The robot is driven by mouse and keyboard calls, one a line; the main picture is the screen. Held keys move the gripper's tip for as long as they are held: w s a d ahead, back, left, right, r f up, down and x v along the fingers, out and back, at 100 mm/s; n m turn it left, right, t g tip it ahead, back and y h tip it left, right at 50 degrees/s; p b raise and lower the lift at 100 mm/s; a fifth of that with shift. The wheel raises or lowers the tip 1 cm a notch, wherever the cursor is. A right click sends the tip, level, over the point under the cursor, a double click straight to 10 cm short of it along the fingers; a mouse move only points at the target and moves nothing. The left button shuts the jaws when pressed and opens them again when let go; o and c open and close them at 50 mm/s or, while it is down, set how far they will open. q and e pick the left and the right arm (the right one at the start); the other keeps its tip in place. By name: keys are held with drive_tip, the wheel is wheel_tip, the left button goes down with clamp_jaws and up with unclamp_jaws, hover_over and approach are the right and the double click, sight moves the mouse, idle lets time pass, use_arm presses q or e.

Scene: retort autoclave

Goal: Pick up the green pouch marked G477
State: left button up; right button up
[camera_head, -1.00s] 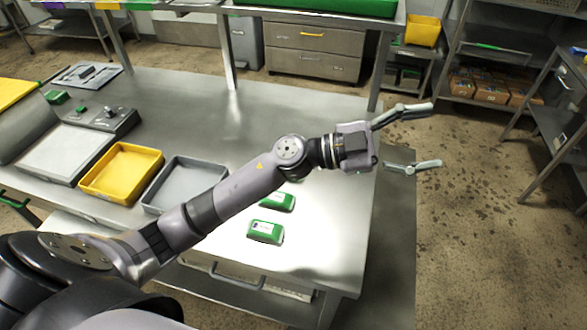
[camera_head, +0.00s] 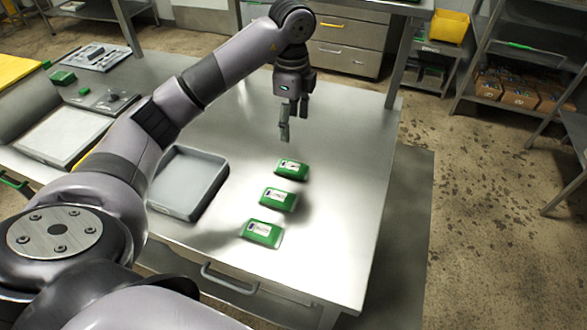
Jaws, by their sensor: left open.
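Three green pouches with white labels lie in a row on the steel table (camera_head: 330,235): a far one (camera_head: 291,169), a middle one (camera_head: 278,199) and a near one (camera_head: 263,232). The label print is too small to read, so I cannot tell which is G477. My left gripper (camera_head: 285,130) points down above the table, just beyond the far pouch and apart from it. It is open and empty; its fingers overlap from this angle. My right gripper is not in view.
A grey tray (camera_head: 158,206) stands left of the pouches. A white panel (camera_head: 62,140) and small green items lie further left. A table shelf post (camera_head: 397,70) rises at the back right. The table's right side is clear.

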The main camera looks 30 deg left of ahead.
use_arm(q)
drive_tip(key=p, duration=0.2)
hover_over(293, 166)
wheel_tip(293, 166, down, 9)
drive_tip(key=shift+a+f, duration=0.1)
drive_tip(key=shift+f, duration=0.5)
wheel_tip(293, 166, down, 4)
drive_tip(key=shift+r+p, duration=0.2)
drive_tip(key=shift+p, duration=0.6)
drive_tip(key=shift+f, duration=0.4)
drive_tip(key=c, duration=0.8)
